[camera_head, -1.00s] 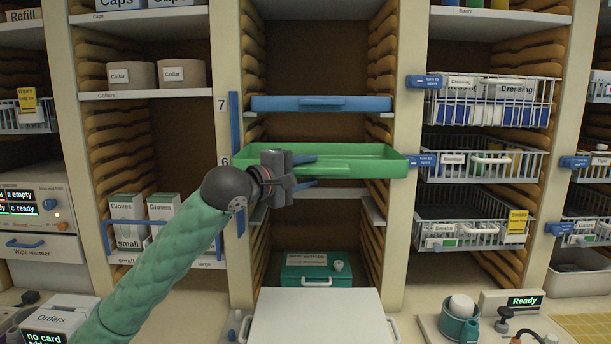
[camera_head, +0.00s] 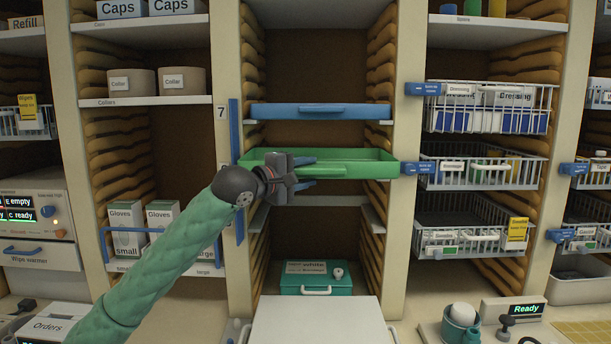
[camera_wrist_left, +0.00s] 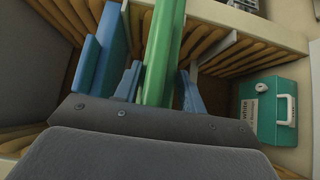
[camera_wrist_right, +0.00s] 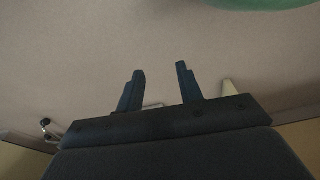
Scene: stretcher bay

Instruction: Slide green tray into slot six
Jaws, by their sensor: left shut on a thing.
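The green tray (camera_head: 360,168) is at the mouth of the middle bay, roughly level, below the blue tray (camera_head: 345,110). My left gripper (camera_head: 302,172) is shut on the green tray's front, left of its middle; the tray's green edge (camera_wrist_left: 163,55) runs between the fingers in the left wrist view. The tray's back is inside the bay, and its front still stands out toward me. The number 6 label is hidden behind my left arm and the tray; a 7 label (camera_head: 221,112) shows above. My right gripper (camera_wrist_right: 160,88) is open and empty, seen only in its wrist view.
Blue vertical strip (camera_head: 234,135) runs along the bay's left post. Wire baskets (camera_head: 470,165) with blue tags stand close on the right. A teal box (camera_head: 316,278) sits in the bay's bottom. A white surface (camera_head: 318,322) lies in front below.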

